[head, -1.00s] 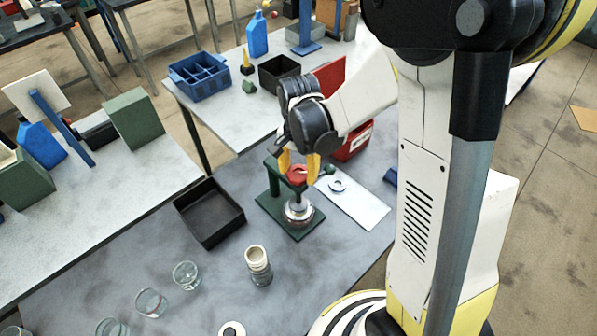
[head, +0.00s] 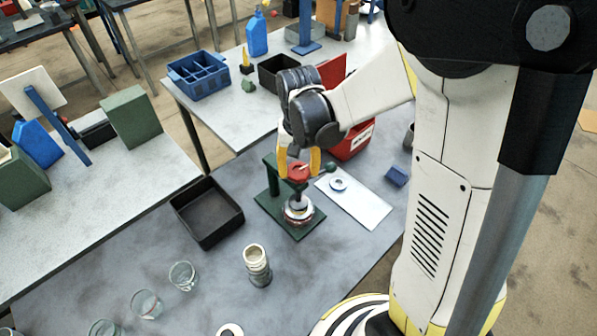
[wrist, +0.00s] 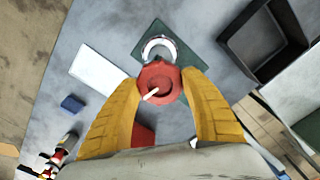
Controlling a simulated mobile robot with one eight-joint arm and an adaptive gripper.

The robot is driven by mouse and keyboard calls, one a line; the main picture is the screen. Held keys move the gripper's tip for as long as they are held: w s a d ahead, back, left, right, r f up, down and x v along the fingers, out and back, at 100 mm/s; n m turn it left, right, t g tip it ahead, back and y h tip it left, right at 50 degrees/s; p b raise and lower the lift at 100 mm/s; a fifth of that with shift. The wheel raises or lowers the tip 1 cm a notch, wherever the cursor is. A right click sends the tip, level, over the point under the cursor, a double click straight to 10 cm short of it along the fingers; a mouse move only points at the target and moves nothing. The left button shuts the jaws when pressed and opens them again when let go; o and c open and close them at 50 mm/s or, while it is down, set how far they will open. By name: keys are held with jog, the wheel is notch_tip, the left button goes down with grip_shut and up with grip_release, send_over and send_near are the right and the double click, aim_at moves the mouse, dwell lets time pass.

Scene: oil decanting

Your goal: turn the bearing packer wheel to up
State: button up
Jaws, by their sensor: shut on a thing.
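The bearing packer stands on the grey table, with a green base and frame (head: 271,202) and a red wheel (head: 298,172) on top. Below the wheel is a round silver part (head: 298,210). My gripper (head: 298,166) comes from above with its yellow fingers on either side of the red wheel. In the wrist view the red wheel (wrist: 159,84) lies between the fingertips, which are shut on its rim, and a pale pointer or mark shows on it. The silver round part (wrist: 158,49) shows beyond it on the green plate.
A black tray (head: 207,212) lies left of the packer. A white sheet (head: 362,206) with a ring on it lies right, beside a small blue block (head: 396,176). A pale ribbed cylinder (head: 257,265) and several glasses stand in front. A red box (head: 352,142) is behind.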

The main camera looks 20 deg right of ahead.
jog(key=n+b, duration=0.2)
jog(key=n, duration=0.5)
jog(key=n+b, duration=0.1)
jog(key=n, duration=0.5)
jog(key=shift+n, duration=0.4)
jog(key=n+b, duration=0.1)
jog(key=n, duration=0.6)
jog(key=shift+o, duration=0.2)
jog(key=n, duration=0.6)
jog(key=shift+n, duration=0.3)
jog(key=o, duration=1.2)
jog(key=shift+c, duration=0.2)
